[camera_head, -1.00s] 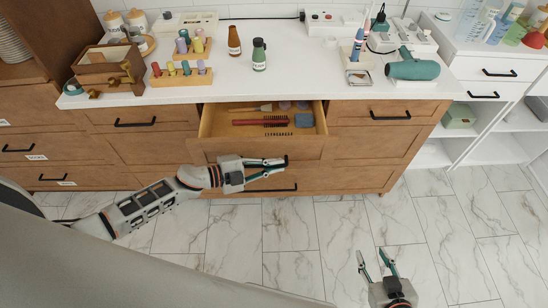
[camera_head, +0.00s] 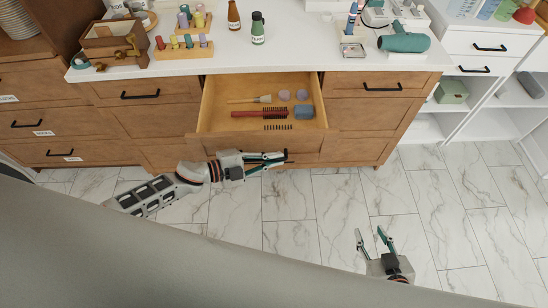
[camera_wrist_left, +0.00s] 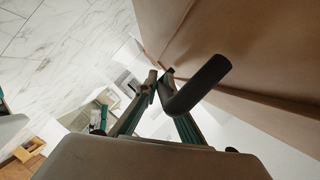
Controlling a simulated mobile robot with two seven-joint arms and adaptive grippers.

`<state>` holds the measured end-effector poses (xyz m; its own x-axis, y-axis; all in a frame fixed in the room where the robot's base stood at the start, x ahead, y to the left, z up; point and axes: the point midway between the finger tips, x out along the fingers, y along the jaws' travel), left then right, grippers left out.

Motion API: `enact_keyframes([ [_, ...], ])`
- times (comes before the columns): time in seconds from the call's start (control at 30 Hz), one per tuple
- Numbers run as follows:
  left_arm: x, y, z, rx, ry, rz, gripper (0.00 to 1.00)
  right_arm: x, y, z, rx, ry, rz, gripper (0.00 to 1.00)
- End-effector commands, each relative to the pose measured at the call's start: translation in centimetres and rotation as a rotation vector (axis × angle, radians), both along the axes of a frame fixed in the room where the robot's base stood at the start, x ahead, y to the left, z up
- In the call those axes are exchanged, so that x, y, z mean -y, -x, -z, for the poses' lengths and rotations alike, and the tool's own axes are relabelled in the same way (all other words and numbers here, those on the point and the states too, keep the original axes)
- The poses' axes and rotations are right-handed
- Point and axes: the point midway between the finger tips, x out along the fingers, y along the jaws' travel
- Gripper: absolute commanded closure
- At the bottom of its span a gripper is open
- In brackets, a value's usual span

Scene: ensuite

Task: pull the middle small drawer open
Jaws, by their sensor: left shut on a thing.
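The middle small drawer (camera_head: 202,121) stands well open in the head view, its wooden front pulled out from the cabinet. In the left wrist view the black handle (camera_wrist_left: 198,86) passes at the fingertips, beside the brown drawer front (camera_wrist_left: 250,50). My right gripper (camera_head: 370,235) is open and empty above the floor, apart from the cabinet.
The white countertop (camera_head: 300,53) holds bottles, a peg rack (camera_head: 182,49) and a teal hair dryer (camera_head: 404,42). Closed drawers flank the open one. White shelves (camera_head: 440,125) stand at the right. The marble floor (camera_head: 320,215) before the cabinet is clear.

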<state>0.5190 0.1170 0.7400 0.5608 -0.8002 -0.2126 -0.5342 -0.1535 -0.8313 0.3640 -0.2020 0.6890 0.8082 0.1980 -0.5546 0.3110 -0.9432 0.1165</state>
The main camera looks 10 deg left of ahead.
Motion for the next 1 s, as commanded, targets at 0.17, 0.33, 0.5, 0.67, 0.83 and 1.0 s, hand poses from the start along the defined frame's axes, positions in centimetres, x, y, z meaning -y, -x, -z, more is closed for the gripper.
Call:
enact_keyframes([
  [0.17, -0.1, -0.1, 0.0, 0.000, -0.002, -0.001, 0.85, 0.0, 0.0, 0.0, 0.000, 0.000, 0.000, 0.61],
  [0.33, -0.1, -0.1, 0.0, 0.001, -0.001, -0.001, 0.85, 0.0, 0.0, 0.0, 0.000, 0.000, 0.000, 0.61],
  [0.5, -0.3, 0.1, 0.0, -0.001, -0.002, -0.001, 0.85, 0.1, 0.0, 0.0, 0.001, 0.003, 0.001, 0.61],
  [0.67, -1.9, 1.3, -0.3, -0.002, -0.004, -0.001, 0.85, 0.1, 0.0, 0.0, 0.000, 0.001, 0.000, 0.61],
  [0.83, -4.7, 3.3, -1.0, -0.004, -0.004, -0.001, 0.85, 0.0, 0.0, 0.0, 0.000, 0.001, 0.001, 0.61],
  [1.0, -7.3, 5.1, -1.8, -0.002, -0.004, -0.001, 0.85, 0.0, 0.0, 0.0, 0.000, 0.000, 0.000, 0.61],
])
